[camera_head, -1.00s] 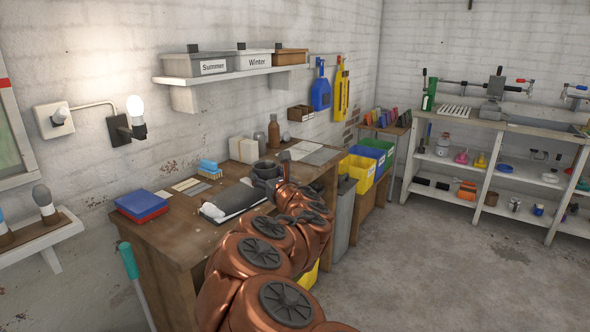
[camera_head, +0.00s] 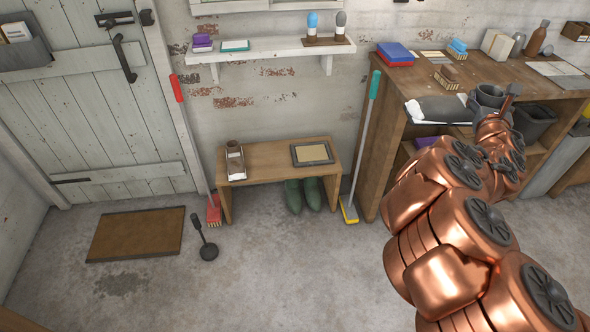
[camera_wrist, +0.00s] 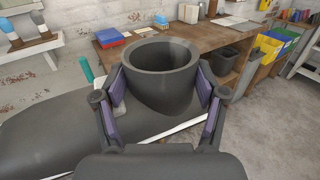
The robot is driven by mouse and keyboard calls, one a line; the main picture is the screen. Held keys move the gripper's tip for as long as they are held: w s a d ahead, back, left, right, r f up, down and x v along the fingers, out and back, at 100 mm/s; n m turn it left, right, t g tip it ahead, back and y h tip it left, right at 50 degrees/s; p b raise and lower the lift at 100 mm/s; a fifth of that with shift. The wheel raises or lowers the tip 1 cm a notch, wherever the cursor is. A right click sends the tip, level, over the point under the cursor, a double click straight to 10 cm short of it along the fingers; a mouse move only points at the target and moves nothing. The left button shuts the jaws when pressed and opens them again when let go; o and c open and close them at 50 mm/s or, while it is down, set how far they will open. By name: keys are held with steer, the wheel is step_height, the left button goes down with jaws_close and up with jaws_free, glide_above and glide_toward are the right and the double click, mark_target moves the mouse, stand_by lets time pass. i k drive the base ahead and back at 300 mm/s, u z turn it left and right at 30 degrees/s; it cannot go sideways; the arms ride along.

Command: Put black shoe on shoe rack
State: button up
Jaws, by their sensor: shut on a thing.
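The black shoe (camera_head: 438,109) is dark grey-black with a white sole and a round upright collar. My gripper (camera_wrist: 161,92) is shut on this collar, its purple-lined fingers on either side; the collar (camera_wrist: 162,57) fills the middle of the wrist view. In the head view the shoe appears at the left front edge of the workbench; whether it touches the top is unclear. A low wooden stand (camera_head: 268,156), which looks like the shoe rack, is left of the workbench. A brown shoe with a pale sole (camera_head: 235,163) and a framed tray (camera_head: 312,153) are on it.
Green boots (camera_head: 303,194) stand under the low stand. A red broom (camera_head: 213,208) and a teal-handled broom (camera_head: 349,208) flank it. A wall shelf (camera_head: 270,51) hangs above.

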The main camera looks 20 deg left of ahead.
mark_target(271, 159)
steer(key=k, duration=0.4)
steer(key=u, duration=2.05)
steer(key=i, duration=1.7)
steer(key=z, duration=0.85)
